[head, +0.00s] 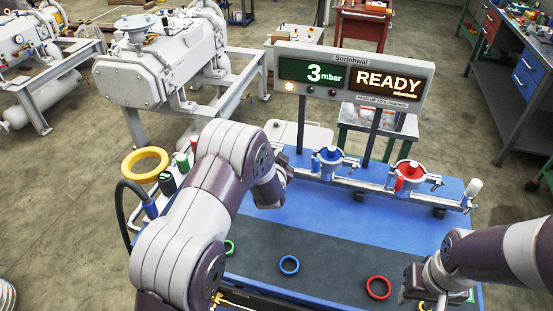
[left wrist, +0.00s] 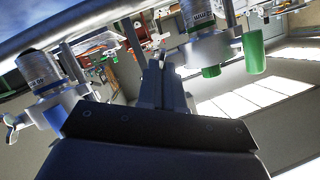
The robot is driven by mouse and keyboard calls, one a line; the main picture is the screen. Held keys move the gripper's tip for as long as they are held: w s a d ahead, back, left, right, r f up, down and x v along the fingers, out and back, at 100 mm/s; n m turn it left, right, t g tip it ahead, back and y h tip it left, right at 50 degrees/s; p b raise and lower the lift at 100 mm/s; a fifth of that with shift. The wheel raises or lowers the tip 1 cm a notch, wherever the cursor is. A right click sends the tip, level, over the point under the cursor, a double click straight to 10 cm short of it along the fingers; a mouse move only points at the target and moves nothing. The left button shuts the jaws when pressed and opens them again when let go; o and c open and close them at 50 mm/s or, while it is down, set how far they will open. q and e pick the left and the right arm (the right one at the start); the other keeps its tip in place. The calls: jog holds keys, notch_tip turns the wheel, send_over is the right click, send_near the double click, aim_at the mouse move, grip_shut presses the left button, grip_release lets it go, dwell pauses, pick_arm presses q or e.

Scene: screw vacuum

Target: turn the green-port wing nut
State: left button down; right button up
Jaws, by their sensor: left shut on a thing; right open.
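In the left wrist view, my left gripper (left wrist: 162,68) points up the picture, its narrow fingers shut on a small pale piece at their tips. This looks like the green-port wing nut (left wrist: 163,50), but it is mostly hidden. The green port's clamp (left wrist: 208,50) with a green cap below it is just to the right, beside a green cylinder (left wrist: 254,50). In the head view the green port is hidden behind my left arm, and the left fingertips are not clear. My right gripper (head: 416,288) is open near the front right of the blue bench.
The blue port (head: 328,160) and red port (head: 408,176) stand along the rail. Green (head: 229,247), blue (head: 289,265) and red (head: 378,288) rings lie on the dark mat. The display (head: 351,78) reads 3 mbar and READY. A yellow ring (head: 146,163) stands at left.

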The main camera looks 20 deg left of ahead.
dwell(0.3)
pick_arm(q)
jog(key=c, duration=1.4)
grip_release()
jog(key=shift+o, duration=0.6)
jog(key=shift+w+f, duration=0.1)
jog(key=shift+w, duration=0.1)
jog(key=b+v, duration=0.1)
jog(key=v, duration=1.1)
jog(key=shift+s, duration=0.3)
